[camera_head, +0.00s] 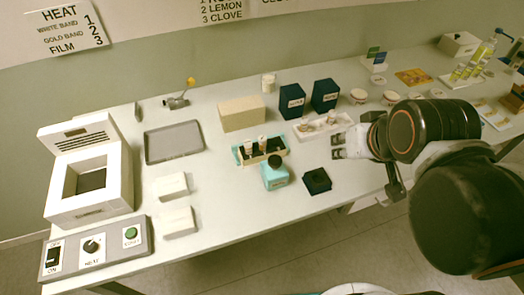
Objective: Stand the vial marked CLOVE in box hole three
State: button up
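A small rack-like box (246,159) with a teal end holds upright pale vials (262,143) near the middle of the table. Their labels are too small to read, so I cannot tell which is CLOVE. A white tray (342,124) behind it holds small items. A dark square block (317,181) sits at the front; I cannot tell whether it has holes. My gripper (335,147) points left, right of the rack and in front of the white tray. Its fingertips look apart with nothing between them.
Two dark blue boxes (291,101) and a beige box (241,114) stand behind. A grey tray (174,143), white blocks (177,222) and a heater (92,180) are at left. The wall sign lists "3 CLOVE".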

aim_at(276, 145)
jog(key=i+l+u, duration=0.1)
jog(key=l, duration=0.3)
jog(key=i+l+u, duration=0.15)
jog(key=l, duration=0.25)
jog(key=i+l+u, duration=0.1)
jog(key=l, duration=0.3)
jog(key=i+l+u, duration=0.15)
jog(key=l, duration=0.3)
jog(key=i+l+u, duration=0.1)
jog(key=l, duration=0.35)
